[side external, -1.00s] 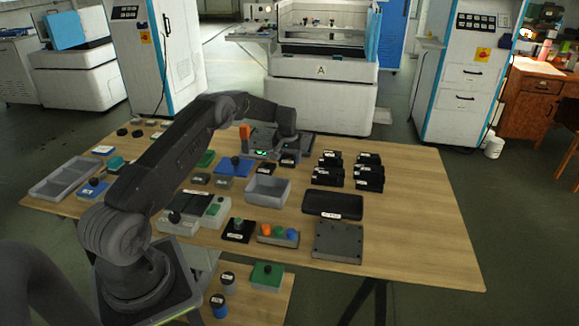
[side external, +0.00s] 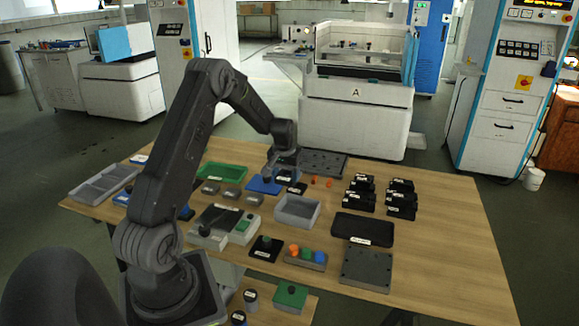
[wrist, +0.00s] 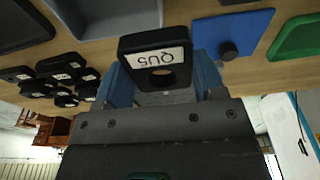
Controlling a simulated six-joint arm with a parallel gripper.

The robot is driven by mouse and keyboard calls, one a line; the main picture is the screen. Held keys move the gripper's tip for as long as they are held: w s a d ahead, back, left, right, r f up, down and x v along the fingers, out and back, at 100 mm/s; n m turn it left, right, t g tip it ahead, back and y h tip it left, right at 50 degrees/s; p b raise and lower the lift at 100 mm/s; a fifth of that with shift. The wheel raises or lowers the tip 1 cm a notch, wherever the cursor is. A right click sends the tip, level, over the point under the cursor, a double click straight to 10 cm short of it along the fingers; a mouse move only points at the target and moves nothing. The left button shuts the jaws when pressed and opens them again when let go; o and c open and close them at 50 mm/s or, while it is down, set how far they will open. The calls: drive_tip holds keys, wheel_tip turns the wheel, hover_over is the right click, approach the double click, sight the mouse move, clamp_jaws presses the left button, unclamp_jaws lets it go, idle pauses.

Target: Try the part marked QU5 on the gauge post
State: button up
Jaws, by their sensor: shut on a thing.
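My gripper (wrist: 165,85) is shut on a black block (wrist: 150,42) with a round hole and a white label reading QU5, upside down in the wrist view. The block is held clear in front of the fingers. In the side view my gripper (side external: 275,165) hangs over the back middle of the table, the block small and partly hidden there. The blue plate (wrist: 212,30) with a short dark gauge post (wrist: 228,50) lies just right of the block in the wrist view. The plate also shows below my gripper in the side view (side external: 262,187). The block is apart from the post.
Orange pegs (side external: 315,180) stand right of my gripper. A grey bin (side external: 298,212), a green tray (side external: 222,172), several black blocks (side external: 400,198) and a black tray (side external: 363,229) surround the work. Bare table lies at the right (side external: 450,230).

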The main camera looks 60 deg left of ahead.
hover_over(265, 241)
drive_tip(key=shift+f, duration=2.8)
drive_tip(key=shift+d+f, duration=0.1)
drive_tip(key=shift+f, duration=1.45)
idle(0.5)
drive_tip(key=shift+r, duration=0.2)
idle(0.4)
drive_tip(key=shift+r, duration=3.4)
